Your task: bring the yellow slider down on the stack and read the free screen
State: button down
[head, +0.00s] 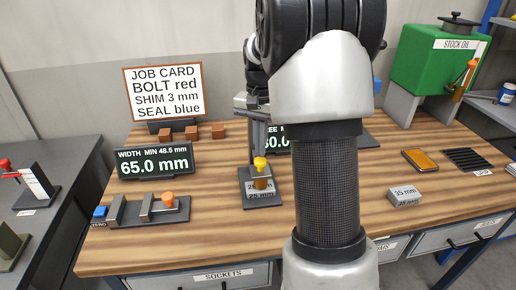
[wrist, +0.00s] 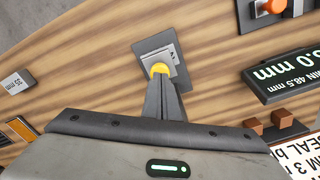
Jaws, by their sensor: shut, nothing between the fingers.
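The yellow slider's knob (head: 260,163) is on an upright gauge with a dark base (head: 263,203). Grey blocks marked 25 mm (head: 262,194) form a stack on that base. The wrist view shows the yellow knob (wrist: 159,69) at my fingertips, with a grey block (wrist: 174,52) beyond. My gripper (wrist: 161,80) is shut and empty; its fingers point down at the knob. I cannot tell whether they touch it. The free screen (head: 276,144) stands behind the gauge, partly hidden by my arm; "0.0 mm"-like digits show, perhaps 60.0, the start is unclear.
The width screen (head: 154,160) reads 65.0 mm, MIN 48.5 mm. An orange-knobbed slide gauge (head: 150,209) lies at left. A job card (head: 163,91) stands behind brown blocks (head: 191,132). A 35 mm block (head: 404,194) and an orange plate (head: 420,159) lie at right. Bare wood surrounds the gauge.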

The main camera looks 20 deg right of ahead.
aim_at(260, 160)
notch_tip(260, 160, up, 8)
jog(key=p, duration=0.6)
jog(key=shift+r+p, duration=0.2)
jog(key=shift+p, duration=0.2)
jog(key=s+a+r+n+t, duration=0.3)
jog(key=s+a+r+n, duration=0.2)
jog(key=s+a+r, duration=0.6)
jog(key=s+a+f+n+t, duration=0.1)
jog(key=s+n, duration=0.1)
jog(key=s, duration=0.4)
jog(key=s+a+f+n+t, duration=0.1)
jog(key=s+a+n, duration=0.1)
jog(key=s, duration=0.4)
jog(key=shift+a+f+t, duration=0.2)
jog(key=shift+f+t, duration=0.1)
